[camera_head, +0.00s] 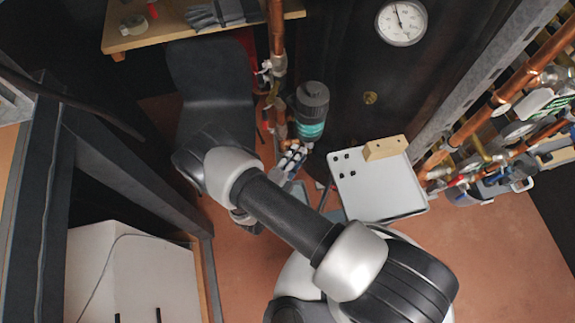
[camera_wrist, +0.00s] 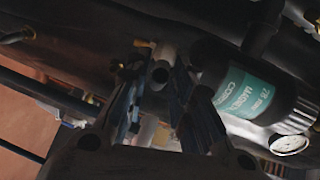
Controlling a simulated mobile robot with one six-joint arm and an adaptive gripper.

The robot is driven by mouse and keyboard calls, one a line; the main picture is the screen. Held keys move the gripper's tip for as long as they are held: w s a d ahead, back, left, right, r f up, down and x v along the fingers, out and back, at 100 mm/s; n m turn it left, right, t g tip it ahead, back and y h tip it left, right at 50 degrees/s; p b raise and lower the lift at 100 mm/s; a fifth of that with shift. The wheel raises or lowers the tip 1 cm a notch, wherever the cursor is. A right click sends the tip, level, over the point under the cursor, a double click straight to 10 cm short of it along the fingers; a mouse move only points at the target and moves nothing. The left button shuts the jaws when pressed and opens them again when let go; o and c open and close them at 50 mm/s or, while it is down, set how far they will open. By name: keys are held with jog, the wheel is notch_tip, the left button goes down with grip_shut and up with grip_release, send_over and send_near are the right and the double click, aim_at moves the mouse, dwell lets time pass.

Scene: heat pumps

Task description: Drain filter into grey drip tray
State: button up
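The filter (camera_head: 312,112) is a dark grey cylinder with a teal label band, standing beside a copper pipe. It also shows large and tilted in the wrist view (camera_wrist: 255,95). My gripper (camera_head: 293,158) is just below and left of the filter in the head view. In the wrist view its two fingers (camera_wrist: 160,92) are apart, with a small grey pipe end (camera_wrist: 160,73) and brass fitting (camera_wrist: 140,62) showing between and beyond them. I cannot tell whether the fingers touch that pipe.
A pale grey tray (camera_head: 370,195) with a wooden block (camera_head: 385,148) is right of my arm. A grey bin (camera_head: 480,196) sits under the copper pipes and valves at right. A dark chair (camera_head: 208,85) and a wooden bench (camera_head: 165,38) are at upper left.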

jog(key=v, duration=1.1)
jog(key=w+d+r+m+g+h, duration=0.1)
jog(key=d+r+m+g, duration=0.3)
jog(key=r+m, duration=0.4)
jog(key=d+r+m+g, duration=0.4)
jog(key=r+m, duration=0.4)
jog(key=m, duration=0.1)
jog(key=w+d+r+m+g+h, duration=0.1)
jog(key=d+r+m+g, duration=0.35)
jog(key=r+m, duration=0.35)
jog(key=s+d+r+m+t+y, duration=0.1)
jog(key=s+d+r+m+y, duration=0.2)
jog(key=s+r+m+y, duration=0.2)
jog(key=s+d+r+m+t+y, duration=0.2)
jog(key=s+r+m, duration=0.4)
jog(key=r+m, duration=0.6)
jog(key=d+m+y, duration=0.1)
jog(key=m+y, duration=0.1)
jog(key=m, duration=0.5)
jog(key=shift+m+y, duration=0.3)
jog(key=shift+y, duration=0.1)
